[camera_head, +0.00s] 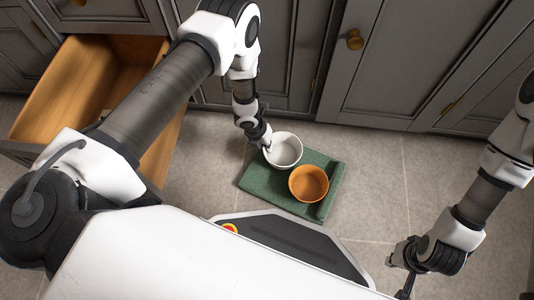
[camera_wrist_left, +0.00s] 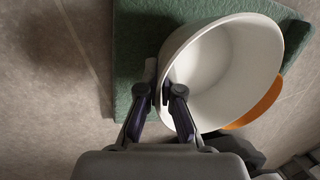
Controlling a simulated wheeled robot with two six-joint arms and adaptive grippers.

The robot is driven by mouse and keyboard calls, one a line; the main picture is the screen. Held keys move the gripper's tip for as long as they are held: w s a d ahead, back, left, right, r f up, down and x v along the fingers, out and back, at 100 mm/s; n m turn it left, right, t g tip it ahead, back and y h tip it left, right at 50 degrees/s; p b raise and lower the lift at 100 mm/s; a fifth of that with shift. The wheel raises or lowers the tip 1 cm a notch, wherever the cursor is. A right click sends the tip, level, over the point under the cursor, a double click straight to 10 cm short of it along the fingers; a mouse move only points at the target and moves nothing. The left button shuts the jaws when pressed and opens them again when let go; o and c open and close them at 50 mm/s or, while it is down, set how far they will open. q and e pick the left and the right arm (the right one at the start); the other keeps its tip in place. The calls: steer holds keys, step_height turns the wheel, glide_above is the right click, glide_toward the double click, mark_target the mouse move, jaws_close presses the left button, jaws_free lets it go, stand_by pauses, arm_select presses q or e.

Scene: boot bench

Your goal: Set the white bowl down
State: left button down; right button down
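The white bowl (camera_head: 284,151) is at the far left part of the green mat (camera_head: 262,186), mouth up, beside an orange bowl (camera_head: 309,184). I cannot tell whether its base touches the mat. My left gripper (camera_head: 268,144) is at the bowl's left rim. In the left wrist view, its fingers (camera_wrist_left: 160,93) straddle the wall of the white bowl (camera_wrist_left: 236,62), one inside and one outside, close against it. The orange bowl is mostly hidden behind the white one there. My right gripper (camera_head: 402,281) hangs low at the right, away from the mat; its fingers are unclear.
An open, empty wooden drawer (camera_head: 72,82) juts out at the left. Grey cabinet doors (camera_head: 375,60) with brass knobs stand along the back. The tiled floor (camera_head: 375,165) right of the mat is clear.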

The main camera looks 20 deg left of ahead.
arm_select(q)
step_height(320, 180, down, 4)
steer(key=b, duration=0.2)
steer(key=shift+r+b, duration=0.1)
steer(key=shift+b, duration=0.3)
steer(key=shift+r, duration=0.25)
steer(key=c, duration=1.8)
jaws_free()
steer(key=shift+f, duration=0.2)
steer(key=o, duration=0.5)
steer(key=p+v, duration=0.7)
steer(key=v, duration=0.5)
steer(key=shift+r+p, duration=0.2)
steer(key=shift+p, duration=0.2)
